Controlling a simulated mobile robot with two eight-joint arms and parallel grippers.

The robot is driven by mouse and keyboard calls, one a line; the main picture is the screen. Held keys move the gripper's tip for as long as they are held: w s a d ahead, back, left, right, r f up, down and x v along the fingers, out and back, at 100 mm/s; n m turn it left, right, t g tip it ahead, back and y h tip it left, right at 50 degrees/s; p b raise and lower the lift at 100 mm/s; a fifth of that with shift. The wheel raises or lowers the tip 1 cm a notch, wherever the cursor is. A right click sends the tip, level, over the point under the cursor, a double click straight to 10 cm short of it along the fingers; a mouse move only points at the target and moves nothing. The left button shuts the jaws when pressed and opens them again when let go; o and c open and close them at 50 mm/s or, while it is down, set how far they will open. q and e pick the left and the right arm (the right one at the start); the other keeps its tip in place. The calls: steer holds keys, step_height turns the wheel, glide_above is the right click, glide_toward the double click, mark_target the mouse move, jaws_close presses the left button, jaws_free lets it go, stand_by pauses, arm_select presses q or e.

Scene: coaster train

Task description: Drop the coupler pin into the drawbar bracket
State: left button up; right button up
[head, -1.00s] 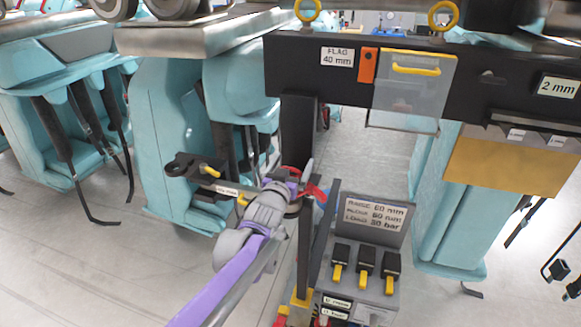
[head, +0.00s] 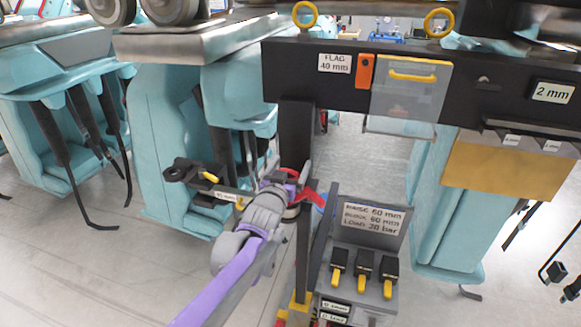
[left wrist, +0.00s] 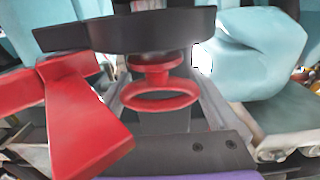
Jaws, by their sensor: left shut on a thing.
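My left gripper (head: 298,181) is beside the upright black post in the head view. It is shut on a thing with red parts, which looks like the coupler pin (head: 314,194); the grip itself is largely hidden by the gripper. In the left wrist view a red ring and a red disc (left wrist: 160,96) sit below a wide black part, with a red wedge-shaped piece to their left. A dark bracket with a round eye (head: 178,170), likely the drawbar bracket, stands left of the gripper, apart from it. My right gripper is out of view.
A black beam (head: 285,75) with a clear flap (head: 405,100) runs above and to the right. A grey panel with yellow-tipped black levers (head: 365,262) stands close right of the gripper. Teal supports (head: 160,150) are behind. Open floor shows at lower left.

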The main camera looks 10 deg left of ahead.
mark_target(294, 120)
arm_select(q)
steer(key=shift+r+p, duration=1.6)
steer(key=shift+r, duration=1.75)
steer(key=shift+r+p, duration=0.8)
steer(key=shift+r, duration=1.65)
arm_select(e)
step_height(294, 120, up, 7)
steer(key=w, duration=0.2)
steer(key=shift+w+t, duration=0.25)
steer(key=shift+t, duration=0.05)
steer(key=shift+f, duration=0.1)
